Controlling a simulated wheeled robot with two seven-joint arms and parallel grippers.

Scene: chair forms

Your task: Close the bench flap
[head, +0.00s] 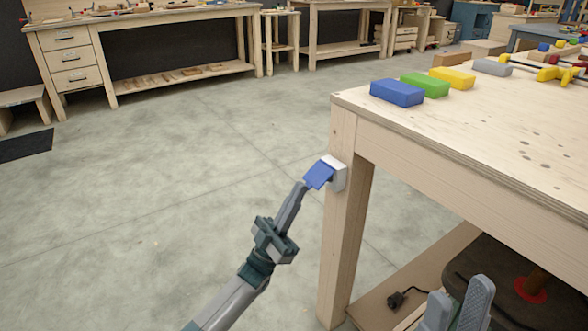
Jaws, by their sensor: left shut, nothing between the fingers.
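The bench flap (319,174) is a small blue plate on a white housing (339,176) fixed to the wooden leg of the workbench at the right. The flap stands out from the housing, tilted down to the left, so it is open. My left gripper (299,190) comes up from below left, shut and empty. Its tip is at the flap's lower left edge; I cannot tell whether they touch. My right gripper (458,293) is at the bottom right, in front of the bench's lower shelf. Its two fingers are apart with nothing visible between them.
The workbench top (480,130) carries blue (397,93), green (425,85) and yellow (452,78) blocks. A dark round object (510,285) and a black plug (397,300) are on the lower shelf. The floor left of the bench leg is clear.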

